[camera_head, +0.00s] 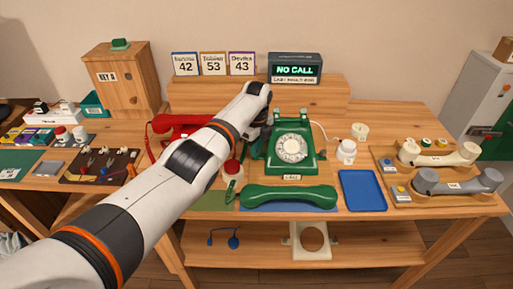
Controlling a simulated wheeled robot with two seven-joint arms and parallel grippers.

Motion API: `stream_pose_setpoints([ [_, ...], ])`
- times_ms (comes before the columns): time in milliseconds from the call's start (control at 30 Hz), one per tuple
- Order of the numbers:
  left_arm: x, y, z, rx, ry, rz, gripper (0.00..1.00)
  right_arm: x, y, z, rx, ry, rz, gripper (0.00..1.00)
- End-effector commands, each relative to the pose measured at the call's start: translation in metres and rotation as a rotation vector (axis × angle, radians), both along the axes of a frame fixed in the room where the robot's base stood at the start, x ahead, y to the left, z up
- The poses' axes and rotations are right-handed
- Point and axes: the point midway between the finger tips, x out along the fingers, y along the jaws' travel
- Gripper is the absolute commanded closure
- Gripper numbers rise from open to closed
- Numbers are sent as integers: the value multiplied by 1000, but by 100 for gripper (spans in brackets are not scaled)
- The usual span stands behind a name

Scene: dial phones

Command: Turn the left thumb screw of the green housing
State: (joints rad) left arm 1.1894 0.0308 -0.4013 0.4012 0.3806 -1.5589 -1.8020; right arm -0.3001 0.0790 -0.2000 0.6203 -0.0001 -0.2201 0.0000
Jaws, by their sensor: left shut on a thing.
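The green housing (308,157) is a dial phone with a pale round dial (292,148), standing upright on the table. Its green handset (288,197) lies off it, on a blue mat in front. My left arm reaches in from the lower left. My left gripper (257,136) is at the left side of the green housing, shut on what appears to be the left thumb screw. The screw itself is hidden by the gripper and wrist, and the fingertips are hard to make out. My right gripper is not in view.
A red phone (178,124) is partly hidden behind my arm. A display (295,69) reading "NO CALL" stands on the raised shelf behind. A blue tray (363,191), a white jar (346,152) and two handsets on wooden stands are to the right.

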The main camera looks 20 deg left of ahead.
Motion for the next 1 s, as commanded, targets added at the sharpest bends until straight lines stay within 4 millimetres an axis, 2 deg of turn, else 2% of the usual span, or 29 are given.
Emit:
stream_pose_setpoints([
  [300, 0, 0, 1, -2, -1, -99, 100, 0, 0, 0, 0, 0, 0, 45],
  [767, 0, 0, 1, -2, -1, -113, 100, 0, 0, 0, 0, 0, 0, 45],
  [800, 0, 0, 1, -2, -1, -113, 79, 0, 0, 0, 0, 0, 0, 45],
  [833, 1, 0, 1, -2, -1, -113, 74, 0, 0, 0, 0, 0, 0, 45],
  [867, 0, 0, 1, -2, -1, -113, 71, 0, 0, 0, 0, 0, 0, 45],
  [1000, 0, 0, 1, -1, -2, -112, 71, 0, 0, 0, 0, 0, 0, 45],
])
